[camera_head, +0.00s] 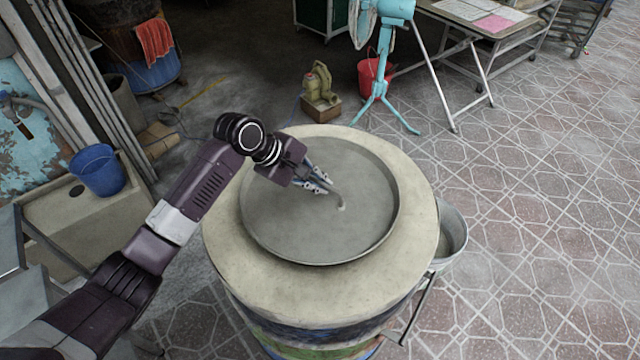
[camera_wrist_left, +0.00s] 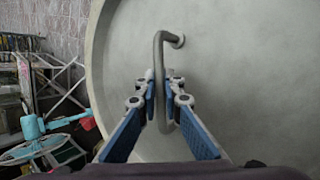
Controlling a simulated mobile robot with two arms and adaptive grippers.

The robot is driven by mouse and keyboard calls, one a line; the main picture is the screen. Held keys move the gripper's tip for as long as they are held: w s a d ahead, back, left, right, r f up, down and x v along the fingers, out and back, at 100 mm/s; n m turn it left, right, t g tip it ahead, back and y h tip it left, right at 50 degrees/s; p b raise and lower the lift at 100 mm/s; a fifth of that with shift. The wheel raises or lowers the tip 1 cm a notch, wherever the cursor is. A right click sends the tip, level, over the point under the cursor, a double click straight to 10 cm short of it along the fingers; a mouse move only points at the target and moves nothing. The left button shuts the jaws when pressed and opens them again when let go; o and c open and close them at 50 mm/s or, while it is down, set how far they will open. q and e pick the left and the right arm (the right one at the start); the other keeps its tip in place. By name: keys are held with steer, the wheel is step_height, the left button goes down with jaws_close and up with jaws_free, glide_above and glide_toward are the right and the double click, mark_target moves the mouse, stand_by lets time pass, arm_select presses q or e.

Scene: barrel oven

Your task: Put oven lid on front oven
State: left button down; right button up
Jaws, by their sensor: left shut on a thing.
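The oven lid (camera_head: 300,225) is a round grey metal disc with a raised rim. In the head view it lies over the pale top of the barrel oven (camera_head: 330,290), roughly centred; I cannot tell whether it touches the top. Its bent metal handle (camera_head: 340,201) stands at the middle. My left gripper (camera_head: 325,188) reaches in from the left and is shut on the handle. In the left wrist view the blue fingers (camera_wrist_left: 161,105) pinch the handle bar (camera_wrist_left: 160,60) from both sides, with the lid's grey face (camera_wrist_left: 240,70) behind. My right gripper is not in view.
A metal bucket (camera_head: 452,235) hangs at the oven's right side. A turquoise fan (camera_head: 385,60), a red bucket (camera_head: 373,78) and a folding table (camera_head: 470,20) stand behind. A blue bucket (camera_head: 97,171) sits on a stone basin at left. The tiled floor at right is clear.

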arm_select(q)
steer(key=shift+w+f, duration=0.1)
steer(key=shift+f, duration=0.3)
steer(key=c, duration=2.1)
jaws_free()
steer(key=shift+f, duration=0.1)
steer(key=v, duration=1.2)
